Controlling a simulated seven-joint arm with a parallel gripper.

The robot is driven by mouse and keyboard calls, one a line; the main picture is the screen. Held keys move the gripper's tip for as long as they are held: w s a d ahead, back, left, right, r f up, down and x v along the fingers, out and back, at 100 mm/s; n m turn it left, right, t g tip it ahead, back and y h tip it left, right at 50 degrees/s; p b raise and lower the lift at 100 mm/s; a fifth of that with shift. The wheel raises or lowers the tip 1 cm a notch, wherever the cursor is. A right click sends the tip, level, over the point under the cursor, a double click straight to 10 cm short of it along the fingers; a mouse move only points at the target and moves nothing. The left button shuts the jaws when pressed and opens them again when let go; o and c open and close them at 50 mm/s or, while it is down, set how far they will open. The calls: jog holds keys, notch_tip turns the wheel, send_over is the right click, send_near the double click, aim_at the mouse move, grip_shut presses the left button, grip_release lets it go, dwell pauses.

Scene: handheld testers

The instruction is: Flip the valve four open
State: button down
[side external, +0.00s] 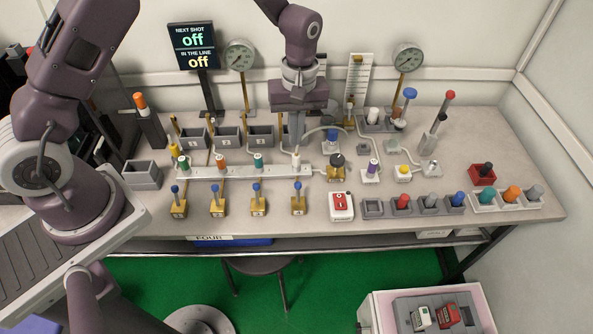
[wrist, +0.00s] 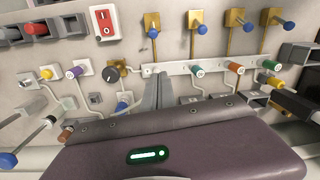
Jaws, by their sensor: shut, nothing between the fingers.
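Several brass valves with blue-knobbed levers stand in a row along the bench front. In the side external view, they include the far-left valve (side external: 179,206), the two middle valves (side external: 217,206) (side external: 257,205), and the far-right valve (side external: 298,204). Their levers all look upright. Their number plates are too small to read surely, so I cannot tell which is four. The far-right valve shows in the wrist view (wrist: 153,18), nearest the red switch box. My gripper (side external: 296,142) is shut and empty, pointing down behind the pale manifold; its fingers also show in the wrist view (wrist: 165,76).
The pale manifold (side external: 210,172) with coloured knobs lies between my gripper and the valves. A red-and-white switch box (side external: 341,206) is right of the valves. Grey bins (side external: 228,138) stand behind. A display reads "off" twice (side external: 193,47). Bare bench lies around the valves.

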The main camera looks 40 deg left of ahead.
aim_at(298, 192)
jog(key=f, duration=0.9)
jog(key=shift+s+a, duration=0.1)
jog(key=shift+s, duration=0.25)
jog(key=shift+s+d+r, duration=0.1)
jog(key=shift+s+d, duration=0.3)
jog(key=shift+d, duration=0.25)
jog(key=shift+s+d, duration=0.4)
jog(key=shift+d, duration=0.2)
jog(key=shift+s+d+r, duration=0.2)
jog(key=shift+s+d, duration=0.05)
jog(key=shift+d, duration=0.05)
jog(key=shift+s+d+r+t+y, duration=0.1)
jog(key=shift+s+d+t+y, duration=0.05)
jog(key=shift+t+y, duration=0.4)
